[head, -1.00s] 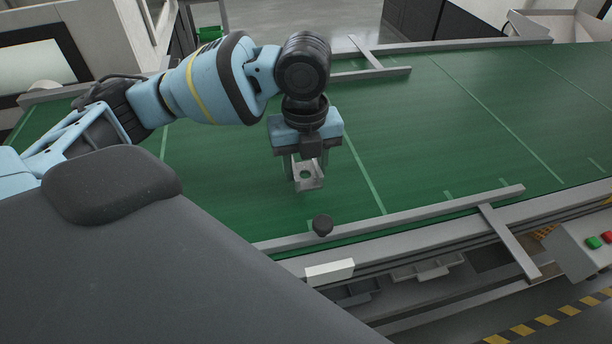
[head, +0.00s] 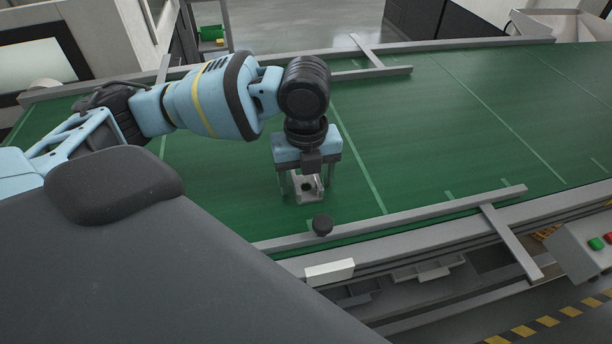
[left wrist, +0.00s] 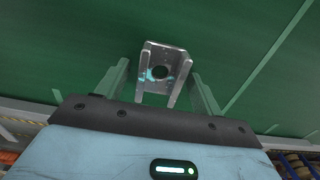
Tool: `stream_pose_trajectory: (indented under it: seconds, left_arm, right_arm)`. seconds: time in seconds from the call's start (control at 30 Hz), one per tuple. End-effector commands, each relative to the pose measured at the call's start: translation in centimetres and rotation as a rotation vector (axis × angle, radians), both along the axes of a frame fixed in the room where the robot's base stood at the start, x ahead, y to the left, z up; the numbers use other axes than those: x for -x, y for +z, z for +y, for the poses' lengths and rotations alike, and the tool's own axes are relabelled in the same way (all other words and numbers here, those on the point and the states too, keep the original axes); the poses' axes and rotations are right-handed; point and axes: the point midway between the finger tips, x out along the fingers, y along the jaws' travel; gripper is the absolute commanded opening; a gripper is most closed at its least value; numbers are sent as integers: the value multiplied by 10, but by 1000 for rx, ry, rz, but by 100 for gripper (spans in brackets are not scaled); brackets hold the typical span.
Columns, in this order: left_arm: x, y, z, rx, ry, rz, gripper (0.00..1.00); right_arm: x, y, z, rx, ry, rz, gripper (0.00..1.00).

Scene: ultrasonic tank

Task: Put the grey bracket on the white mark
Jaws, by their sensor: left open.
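The grey bracket (head: 306,188) is a small metal channel with a round hole, on the green belt below my left gripper. My left gripper (head: 309,187) points down over it and is open, with a finger on either side. In the left wrist view the bracket (left wrist: 163,66) sits between the two spread fingers (left wrist: 162,85), with a gap on each side. I cannot make out a white mark on the belt; it may be hidden under the bracket or gripper. My right gripper is not in view.
The green conveyor belt (head: 440,130) carries thin pale lines and is clear to the right. A white block (head: 330,271) is on the frame's near side.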

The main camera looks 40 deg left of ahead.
Motion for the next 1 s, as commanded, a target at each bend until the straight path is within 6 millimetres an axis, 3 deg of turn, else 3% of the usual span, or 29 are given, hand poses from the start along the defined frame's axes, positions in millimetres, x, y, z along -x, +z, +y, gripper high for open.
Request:
stream_pose_trajectory:
  seconds: [0.27, 0.7, 1.0]
  left_arm:
    - [-1, 11, 0, 1, 0, -3, 67]
    - [-1, 95, 0, 1, 0, -6, 67]
    - [0, 122, 0, 0, 0, 0, 67]
  right_arm:
    - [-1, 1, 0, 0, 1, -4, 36]
    - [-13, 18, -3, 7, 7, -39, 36]
    - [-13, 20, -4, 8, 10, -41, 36]
